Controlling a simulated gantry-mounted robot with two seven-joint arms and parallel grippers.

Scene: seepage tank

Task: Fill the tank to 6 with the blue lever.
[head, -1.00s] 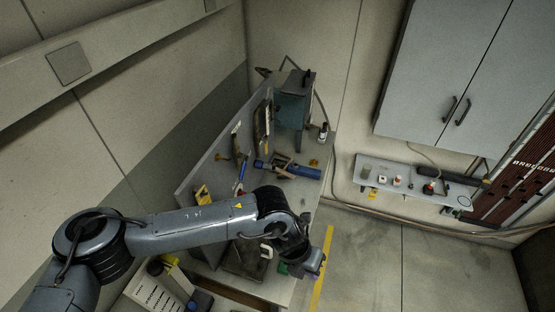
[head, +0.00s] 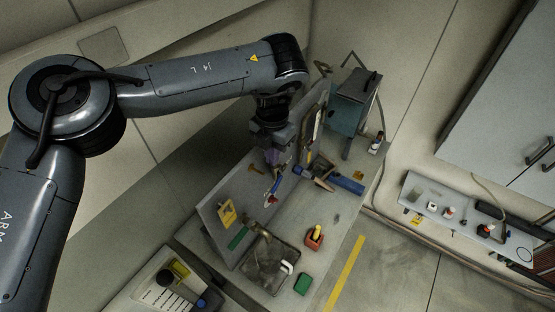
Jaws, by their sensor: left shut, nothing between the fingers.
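The blue lever (head: 272,190) is on the grey upright panel (head: 243,193), with a red part at its lower end. My left gripper (head: 275,162) is shut and empty, pointing down just above the lever's upper end. I cannot tell whether it touches the lever. A teal box-shaped vessel (head: 347,107), which may be the tank, stands on legs at the back of the bench. A narrow framed piece (head: 317,125) on the panel may be its gauge; no level or number can be read. My right gripper is not in view.
A basin (head: 263,268) with a white handle (head: 288,267) is at the bench front. A blue cylinder (head: 345,182), a red block with a yellow top (head: 314,236) and a green block (head: 303,284) lie on the bench. A shelf (head: 465,224) is at the right.

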